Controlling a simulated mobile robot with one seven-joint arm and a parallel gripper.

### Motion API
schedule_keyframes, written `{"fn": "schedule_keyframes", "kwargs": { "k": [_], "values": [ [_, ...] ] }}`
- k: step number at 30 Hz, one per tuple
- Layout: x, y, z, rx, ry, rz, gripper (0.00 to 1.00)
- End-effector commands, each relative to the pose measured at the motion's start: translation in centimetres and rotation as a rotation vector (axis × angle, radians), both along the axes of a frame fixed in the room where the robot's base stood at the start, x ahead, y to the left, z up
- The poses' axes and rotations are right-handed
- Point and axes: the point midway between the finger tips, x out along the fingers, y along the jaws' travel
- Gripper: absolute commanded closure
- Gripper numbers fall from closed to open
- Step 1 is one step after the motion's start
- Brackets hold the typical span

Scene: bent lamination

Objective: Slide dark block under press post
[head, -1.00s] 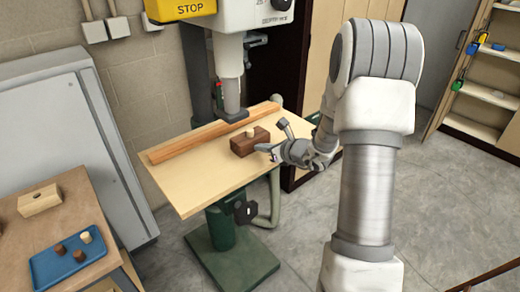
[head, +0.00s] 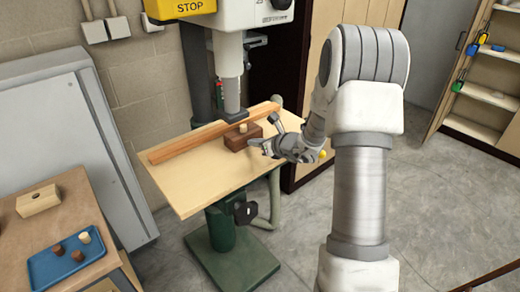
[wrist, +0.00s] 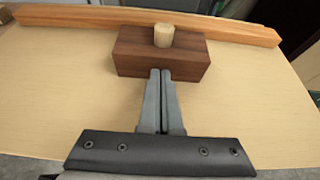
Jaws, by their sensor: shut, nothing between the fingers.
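The dark block (head: 240,139) lies on the press table (head: 190,183) with a light peg (head: 243,128) standing in its top. In the wrist view the dark block (wrist: 140,52) is close to the wooden fence (wrist: 90,18), and the peg (wrist: 164,36) stands at its middle. The press post (head: 234,100) hangs above the fence and block; its exact alignment over the peg is hard to tell. My gripper (wrist: 160,72) is shut and empty, its fingertips at the block's near face, seemingly touching it. My gripper also shows in the head view (head: 256,146).
The fence (head: 205,134) runs along the back of the press table. The table's front left is clear.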

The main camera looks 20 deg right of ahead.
Motion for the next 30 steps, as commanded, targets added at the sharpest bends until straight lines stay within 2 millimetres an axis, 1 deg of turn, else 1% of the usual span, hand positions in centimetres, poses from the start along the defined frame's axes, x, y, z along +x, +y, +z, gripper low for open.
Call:
{"fn": "schedule_keyframes", "kwargs": {
  "k": [30],
  "values": [
    [3.4,1.3,0.0,0.001,-0.001,0.001,1.0]
  ]
}}
